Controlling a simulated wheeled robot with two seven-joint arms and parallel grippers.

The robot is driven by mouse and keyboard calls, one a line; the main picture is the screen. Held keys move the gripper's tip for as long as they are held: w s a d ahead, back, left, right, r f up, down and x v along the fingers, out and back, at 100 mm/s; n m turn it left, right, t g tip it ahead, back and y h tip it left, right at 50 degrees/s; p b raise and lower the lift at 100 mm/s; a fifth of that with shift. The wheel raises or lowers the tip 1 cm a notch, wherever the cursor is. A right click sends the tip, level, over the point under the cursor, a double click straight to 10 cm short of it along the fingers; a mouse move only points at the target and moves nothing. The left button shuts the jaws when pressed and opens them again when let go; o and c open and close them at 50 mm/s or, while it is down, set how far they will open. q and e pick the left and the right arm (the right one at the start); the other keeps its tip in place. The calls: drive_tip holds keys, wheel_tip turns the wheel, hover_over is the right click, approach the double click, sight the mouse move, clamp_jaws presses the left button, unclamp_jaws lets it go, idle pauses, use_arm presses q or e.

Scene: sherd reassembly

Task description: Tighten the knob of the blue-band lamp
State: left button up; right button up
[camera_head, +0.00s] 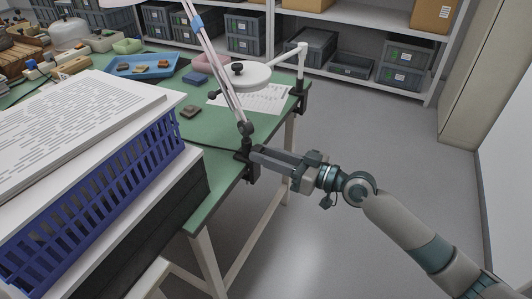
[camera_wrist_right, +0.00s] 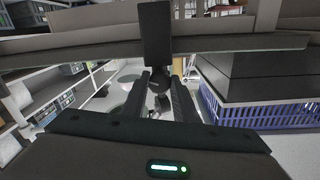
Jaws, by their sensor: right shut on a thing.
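The blue-band lamp's arm (camera_head: 215,62) rises from a dark clamp at the green table's right edge; a blue band (camera_head: 197,22) shows high on it. A dark lower joint (camera_head: 245,129) sits above the clamp. My right gripper (camera_head: 254,155) reaches in from the right, at the clamp by the table edge. Its fingers are shut on a dark knob (camera_wrist_right: 158,84), which shows between them in the right wrist view; the fingers hide much of it. My left gripper is not in view.
A second lamp with a white round head (camera_head: 238,77) is clamped farther back on the green table (camera_head: 222,180). A blue crate (camera_head: 100,200) with papers stands at left. A blue tray (camera_head: 120,64) holds sherds. Shelves line the back; the floor at right is clear.

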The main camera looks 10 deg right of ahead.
idle(0.3)
drive_tip(key=o, duration=0.9)
drive_tip(key=shift+o, duration=0.8)
drive_tip(key=shift+d, duration=0.1)
